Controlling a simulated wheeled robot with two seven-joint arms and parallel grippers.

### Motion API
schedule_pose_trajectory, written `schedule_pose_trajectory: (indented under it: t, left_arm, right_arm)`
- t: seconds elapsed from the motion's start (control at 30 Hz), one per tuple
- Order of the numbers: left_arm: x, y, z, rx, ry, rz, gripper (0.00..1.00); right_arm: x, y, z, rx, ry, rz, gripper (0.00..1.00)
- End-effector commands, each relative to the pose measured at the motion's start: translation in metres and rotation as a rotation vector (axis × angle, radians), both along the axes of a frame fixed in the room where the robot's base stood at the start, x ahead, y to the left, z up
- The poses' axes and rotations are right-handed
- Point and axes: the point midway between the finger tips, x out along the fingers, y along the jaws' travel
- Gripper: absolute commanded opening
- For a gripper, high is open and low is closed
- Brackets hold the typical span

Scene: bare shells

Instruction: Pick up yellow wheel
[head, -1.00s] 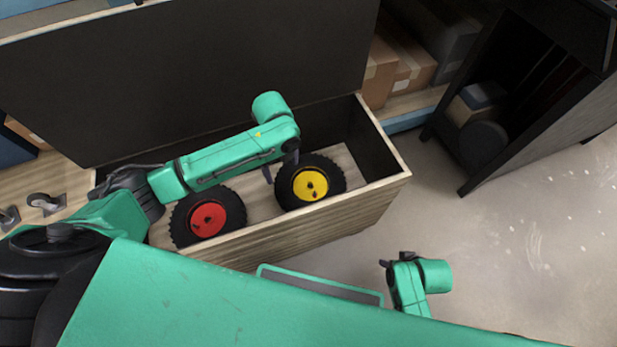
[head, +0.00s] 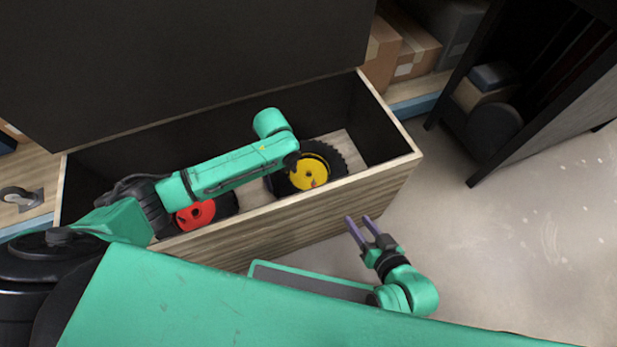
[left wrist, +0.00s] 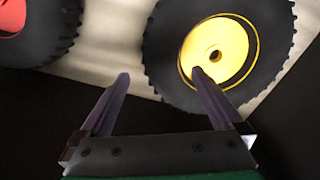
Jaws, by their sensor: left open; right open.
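The yellow wheel (head: 309,174), a black knobbly tyre with a yellow hub, lies in the open wooden box, right of its middle. My left arm reaches over the box from the left and its end covers part of the wheel. In the left wrist view my left gripper (left wrist: 159,75) is open and empty. Its right fingertip overlaps the hub of the yellow wheel (left wrist: 231,45); I cannot tell whether it touches. The left fingertip lies left of the tyre. My right gripper (head: 358,220) is open and empty outside the box, by its front wall.
A red wheel (head: 194,215) lies left in the same box, partly under my arm; it also shows in the left wrist view (left wrist: 12,17). The box's walls (head: 400,162) surround both wheels. A dark raised panel (head: 180,60) stands behind.

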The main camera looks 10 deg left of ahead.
Motion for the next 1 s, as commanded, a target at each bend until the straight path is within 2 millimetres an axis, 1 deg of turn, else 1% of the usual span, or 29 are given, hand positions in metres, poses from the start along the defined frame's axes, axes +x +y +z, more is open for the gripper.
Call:
schedule_pose_trajectory:
  t: [0.03, 0.1, 0.17, 0.3, 0.37, 0.43, 0.63, 0.67, 0.7, 0.77, 0.8, 0.87, 0.9, 1.0]
  left_arm:
    - [0.0, 0.0, -0.011, 0.001, 0.001, 0.0, 1.0]
    - [0.0, 0.0, -0.016, 0.001, 0.001, 0.0, 1.0]
    - [-0.001, -0.002, -0.024, 0.0, 0.001, 0.0, 1.0]
    - [-0.002, -0.009, -0.055, 0.0, 0.001, 0.0, 1.0]
    - [-0.002, -0.008, -0.062, 0.002, 0.001, 0.0, 1.0]
    - [-0.001, -0.008, -0.067, 0.001, -0.001, 0.0, 1.0]
    - [-0.001, -0.008, -0.065, 0.001, -0.001, 0.0, 1.0]
    - [-0.001, -0.008, -0.065, 0.001, -0.001, 0.0, 0.92]
    - [-0.001, -0.008, -0.065, 0.001, -0.001, 0.0, 0.77]
    - [-0.001, -0.008, -0.064, 0.001, -0.001, 0.0, 0.54]
    - [-0.001, -0.008, -0.064, 0.001, -0.001, 0.0, 0.39]
    - [-0.001, -0.008, -0.064, 0.001, -0.001, 0.0, 0.16]
    - [-0.001, -0.008, -0.064, 0.001, -0.001, 0.0, 0.01]
    - [0.0, -0.008, -0.063, -0.001, -0.004, 0.0, 0.0]
  right_arm:
    - [-0.001, 0.003, -0.007, 0.019, -0.021, -0.006, 0.5]
    - [-0.002, 0.005, -0.008, 0.038, -0.043, -0.014, 0.5]
    - [-0.002, 0.006, -0.014, 0.046, -0.055, -0.019, 0.5]
    - [-0.001, 0.007, -0.04, 0.067, -0.079, -0.035, 0.5]
    - [-0.001, 0.007, -0.044, 0.074, -0.087, -0.041, 0.5]
    - [-0.001, 0.007, -0.045, 0.078, -0.093, -0.045, 0.5]
    - [-0.001, 0.007, -0.043, 0.079, -0.095, -0.046, 0.5]
    - [-0.001, 0.007, -0.043, 0.079, -0.095, -0.046, 0.5]
    - [-0.001, 0.007, -0.043, 0.079, -0.095, -0.046, 0.5]
    - [-0.001, 0.007, -0.043, 0.079, -0.095, -0.046, 0.5]
    - [-0.001, 0.007, -0.043, 0.078, -0.094, -0.045, 0.5]
    - [-0.001, 0.007, -0.043, 0.078, -0.094, -0.045, 0.5]
    - [-0.001, 0.007, -0.043, 0.078, -0.094, -0.045, 0.5]
    - [-0.001, 0.007, -0.043, 0.078, -0.094, -0.045, 0.5]
